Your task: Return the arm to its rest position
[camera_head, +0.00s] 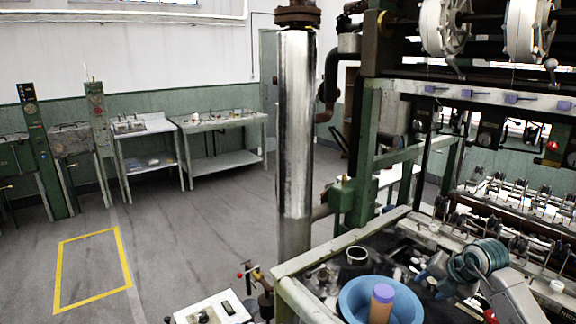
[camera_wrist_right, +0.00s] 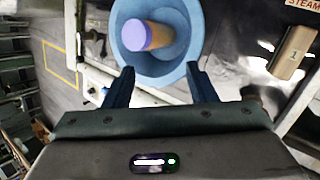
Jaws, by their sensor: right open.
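My right gripper (camera_head: 432,278) comes in from the lower right in the head view, beside a blue basin (camera_head: 349,300). In the right wrist view the gripper (camera_wrist_right: 161,72) is open, with nothing between its fingers. The blue basin (camera_wrist_right: 191,65) lies beyond the fingertips. Inside the basin is a brown cylinder with a purple top (camera_head: 382,298); it also shows in the wrist view (camera_wrist_right: 143,35). My left gripper is not in view.
A metal column (camera_head: 295,140) stands left of the reeling machine's green frame (camera_head: 367,140). A cluttered counter (camera_head: 300,262) surrounds the basin. Work tables (camera_head: 220,122) line the far wall. The floor with a yellow outline (camera_head: 60,275) is open.

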